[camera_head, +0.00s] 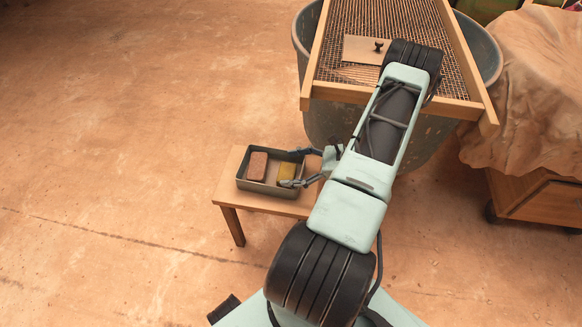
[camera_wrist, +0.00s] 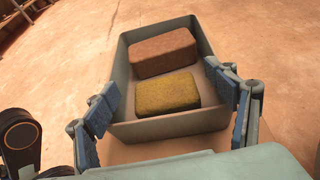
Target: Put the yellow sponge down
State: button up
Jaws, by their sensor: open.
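The yellow sponge (camera_wrist: 167,94) lies flat on the floor of a grey tray (camera_wrist: 157,129), in the near half of it in the wrist view. In the head view the sponge (camera_head: 287,172) is at the right end of the tray (camera_head: 262,189). My gripper (camera_wrist: 168,98) is open, its blue-padded fingers spread wide, one at each side of the tray. Neither finger touches the sponge. In the head view my gripper (camera_head: 294,167) reaches the tray's right end.
A reddish-brown brick-like block (camera_head: 258,166) lies beside the sponge in the tray. The tray stands on a small wooden stool (camera_head: 228,192). A large tub (camera_head: 318,124) with a wood-framed mesh screen (camera_head: 318,55) stands behind. The floor at left is clear.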

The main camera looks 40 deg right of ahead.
jog(key=p+v, duration=0.2)
jog(key=v, duration=1)
jog(key=shift+r, duration=0.3)
jog(key=shift+s+d, duration=0.1)
